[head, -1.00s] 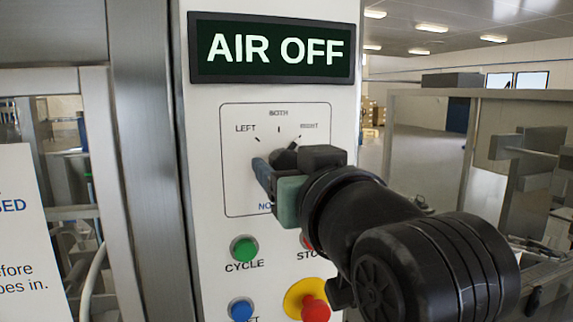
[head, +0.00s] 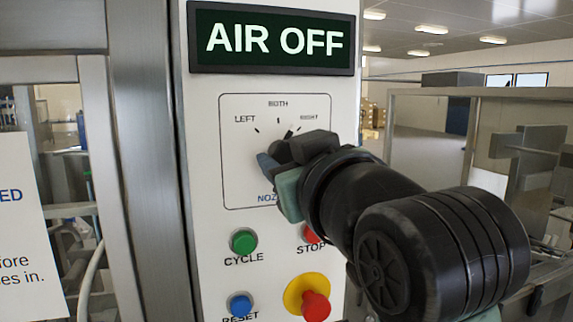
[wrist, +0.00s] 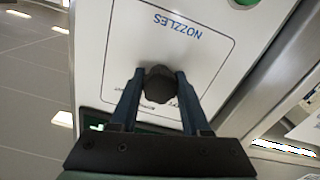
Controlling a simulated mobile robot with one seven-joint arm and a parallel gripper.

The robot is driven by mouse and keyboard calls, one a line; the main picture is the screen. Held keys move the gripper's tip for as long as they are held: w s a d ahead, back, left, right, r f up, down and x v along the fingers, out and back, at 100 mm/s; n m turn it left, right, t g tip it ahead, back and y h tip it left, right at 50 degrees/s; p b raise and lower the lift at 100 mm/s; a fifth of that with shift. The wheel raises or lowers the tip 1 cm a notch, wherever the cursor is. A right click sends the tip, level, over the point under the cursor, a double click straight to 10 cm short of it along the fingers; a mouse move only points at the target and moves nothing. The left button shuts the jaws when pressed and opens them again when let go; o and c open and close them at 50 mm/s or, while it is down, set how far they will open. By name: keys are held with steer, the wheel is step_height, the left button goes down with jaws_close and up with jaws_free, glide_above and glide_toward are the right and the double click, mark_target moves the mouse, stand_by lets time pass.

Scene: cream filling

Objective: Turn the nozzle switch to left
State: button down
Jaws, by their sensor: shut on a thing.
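The nozzle switch is a dark round knob on the white panel. In the wrist view the knob (wrist: 158,86) sits between my two blue fingers, which close on its sides. In the head view the knob (head: 281,151) is mostly hidden behind my gripper (head: 275,165). The labels LEFT (head: 245,119), BOTH (head: 278,104) and RIGHT (head: 309,117) stand above it with tick marks. I cannot clearly tell which mark the knob points to. The wrist view (wrist: 160,88) shows the panel upside down, with NOZZLES (wrist: 178,24) beyond the knob.
A display (head: 274,39) above reads AIR OFF. Below are a green CYCLE button (head: 243,242), a red STOP button (head: 312,236) partly behind my arm, a blue button (head: 239,306) and a red emergency button on yellow (head: 315,306). A metal post (head: 150,150) stands left.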

steer(key=n+b, duration=0.2)
steer(key=n, duration=0.2)
steer(key=shift+n, duration=0.3)
steer(key=n+b, duration=0.2)
steer(key=n, duration=0.1)
steer(key=shift+n, duration=0.4)
steer(key=n+b, duration=0.1)
steer(key=n, duration=0.2)
steer(key=shift+d, duration=0.1)
steer(key=shift+r+n+b, duration=0.1)
steer(key=shift+n+b, duration=0.65)
steer(key=shift+n, duration=1.15)
steer(key=shift+c, duration=1.8)
jaws_free()
